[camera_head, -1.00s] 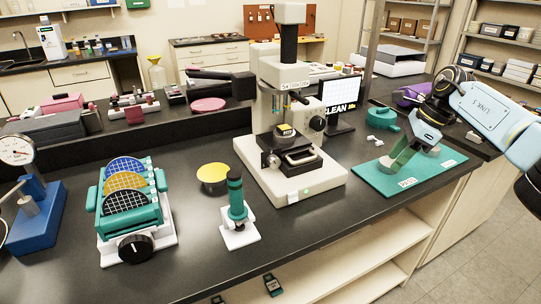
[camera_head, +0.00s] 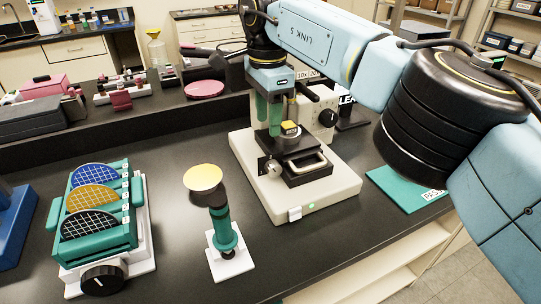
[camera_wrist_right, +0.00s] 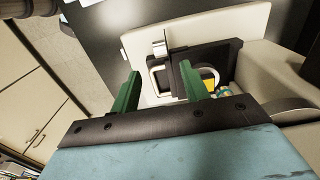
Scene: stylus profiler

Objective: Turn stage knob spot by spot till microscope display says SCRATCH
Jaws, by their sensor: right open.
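A silver stage knob (camera_head: 273,169) sticks out at the stage's left side. My right gripper (camera_head: 268,125) is open, green fingers pointing down, just above and behind the knob in the head view, apparently touching nothing. My left gripper is out of view.
A green hand tool (camera_head: 222,232) on a white base and a yellow disc (camera_head: 203,178) stand left of the microscope. A teal wafer rack (camera_head: 97,235) with a black dial is further left. A teal mat (camera_head: 405,195) lies right. Bench front has free room.

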